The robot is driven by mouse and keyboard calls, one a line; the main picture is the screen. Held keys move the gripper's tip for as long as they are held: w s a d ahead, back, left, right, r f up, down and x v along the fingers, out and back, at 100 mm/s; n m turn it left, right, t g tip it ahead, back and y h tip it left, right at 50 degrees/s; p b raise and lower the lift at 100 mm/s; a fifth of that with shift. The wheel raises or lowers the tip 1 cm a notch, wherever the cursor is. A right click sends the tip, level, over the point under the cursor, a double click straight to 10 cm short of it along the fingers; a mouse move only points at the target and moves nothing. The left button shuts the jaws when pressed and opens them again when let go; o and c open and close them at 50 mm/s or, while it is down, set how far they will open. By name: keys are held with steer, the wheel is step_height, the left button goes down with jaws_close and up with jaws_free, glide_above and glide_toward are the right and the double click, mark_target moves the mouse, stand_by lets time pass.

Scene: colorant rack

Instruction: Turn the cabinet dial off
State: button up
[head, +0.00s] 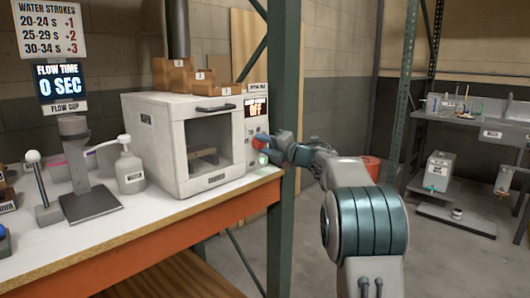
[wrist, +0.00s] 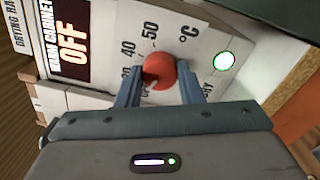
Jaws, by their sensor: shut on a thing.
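The white drying cabinet (head: 160,140) stands on the bench, with its control panel on the right side of its front. The red cabinet dial (wrist: 159,70) sits on this panel among temperature marks, and it also shows in the head view (head: 259,143). The display (wrist: 74,42) above the dial reads OFF. My gripper (wrist: 160,82) is at the panel with its two fingers on either side of the dial, shut on it. Part of the dial's scale is hidden behind the left finger. A green-ringed round light (wrist: 225,61) is lit beside the dial.
A steel post (head: 285,130) rises close beside the cabinet and my arm. A white pump bottle (head: 130,170) and a flow cup stand (head: 88,203) are left of the cabinet. Wooden boxes (head: 185,78) stand on top of it. A grey shelf unit (head: 470,135) stands at the right.

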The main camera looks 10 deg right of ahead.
steer(key=shift+f+n+b, duration=0.1)
steer(key=shift+n+b, duration=0.4)
steer(key=shift+n, duration=0.4)
steer(key=o, duration=1)
steer(key=shift+d, duration=0.1)
steer(key=v, duration=1.3)
steer(key=shift+s+d+p, duration=0.2)
steer(key=shift+s+p, duration=0.1)
steer(key=shift+p, duration=0.1)
